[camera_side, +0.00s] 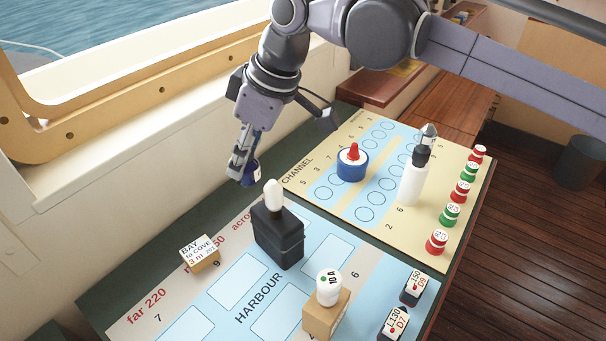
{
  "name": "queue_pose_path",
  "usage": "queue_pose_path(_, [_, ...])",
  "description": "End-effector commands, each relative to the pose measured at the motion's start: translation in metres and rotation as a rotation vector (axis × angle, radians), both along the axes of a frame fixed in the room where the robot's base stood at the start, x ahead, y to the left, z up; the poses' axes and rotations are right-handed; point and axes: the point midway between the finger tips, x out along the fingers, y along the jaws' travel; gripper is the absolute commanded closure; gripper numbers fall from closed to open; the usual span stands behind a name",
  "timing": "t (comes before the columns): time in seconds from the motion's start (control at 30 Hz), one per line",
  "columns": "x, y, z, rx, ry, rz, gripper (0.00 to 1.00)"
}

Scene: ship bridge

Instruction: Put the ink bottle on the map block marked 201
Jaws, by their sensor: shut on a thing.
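My gripper (244,168) is shut on a small dark blue bottle with a pale label, the ink bottle (254,173). It is held in the air over the board's far left side, partly hidden by the fingers.
A black block with a white knob (277,230) stands between my gripper and the harbour area. A wooden block (325,318) carries a white piece marked 10A. A blue pot with a red cone (352,164), a white bottle (412,182) and several red and green discs stand farther right.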

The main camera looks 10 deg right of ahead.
Motion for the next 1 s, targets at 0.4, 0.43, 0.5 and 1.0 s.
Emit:
queue_pose_path(0.4, [-0.033,0.07,-0.045,0.001,0.0,0.008,0.95])
queue_pose_path(0.43, [-0.035,0.075,-0.049,0.001,0.0,0.008,0.95])
queue_pose_path(0.5, [-0.041,0.085,-0.056,0.001,0.0,0.007,0.95])
queue_pose_path(1.0, [-0.049,0.103,-0.095,0.0,0.0,0.003,0.95])
